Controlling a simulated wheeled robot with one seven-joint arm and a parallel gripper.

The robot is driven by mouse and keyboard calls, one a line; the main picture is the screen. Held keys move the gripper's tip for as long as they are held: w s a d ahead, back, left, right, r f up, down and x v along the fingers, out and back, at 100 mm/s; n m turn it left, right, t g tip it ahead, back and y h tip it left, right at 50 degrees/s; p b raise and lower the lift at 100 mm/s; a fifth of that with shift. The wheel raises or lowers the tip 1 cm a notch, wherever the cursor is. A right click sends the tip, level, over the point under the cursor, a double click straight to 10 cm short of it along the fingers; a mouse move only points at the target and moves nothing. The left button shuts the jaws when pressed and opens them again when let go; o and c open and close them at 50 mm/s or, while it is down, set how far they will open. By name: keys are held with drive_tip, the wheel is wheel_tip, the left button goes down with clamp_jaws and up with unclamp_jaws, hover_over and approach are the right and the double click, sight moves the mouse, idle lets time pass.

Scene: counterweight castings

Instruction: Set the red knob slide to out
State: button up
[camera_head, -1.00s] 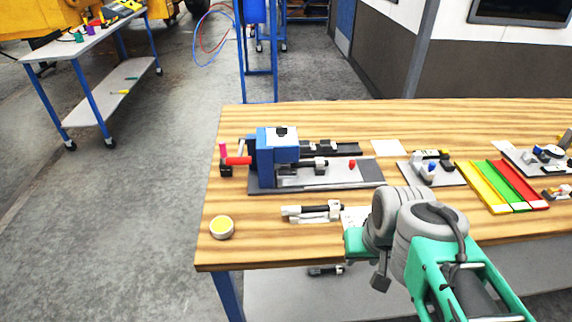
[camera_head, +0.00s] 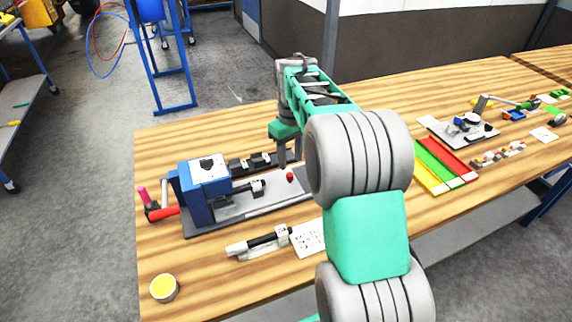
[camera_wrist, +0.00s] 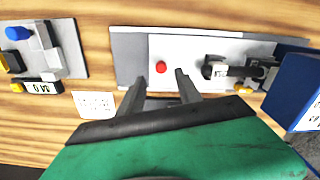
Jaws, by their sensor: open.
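The red knob (camera_head: 290,176) is a small round knob on the light grey plate of the blue machine (camera_head: 203,190). It also shows in the wrist view (camera_wrist: 161,67), ahead of my fingertips and between their lines. My gripper (camera_head: 289,160) points down over the right end of that plate, close to the knob. In the wrist view its two dark fingers (camera_wrist: 160,80) are apart with nothing between them. I cannot tell how high the fingertips are above the plate. The slide's track and any position markings are not clear.
A toggle-clamp-like fixture (camera_head: 258,241) and a white card (camera_head: 308,238) lie in front of the machine. A yellow-topped round tin (camera_head: 164,288) is near the front left edge. Yellow, green and red strips (camera_head: 440,162) and another fixture plate (camera_head: 462,130) lie to the right.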

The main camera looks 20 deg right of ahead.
sight(290, 174)
wheel_tip(290, 174, down, 7)
drive_tip(key=shift+a+r+p, duration=0.1)
drive_tip(key=shift+r+p, duration=0.05)
drive_tip(key=shift+p, duration=0.3)
clamp_jaws()
idle(1.2)
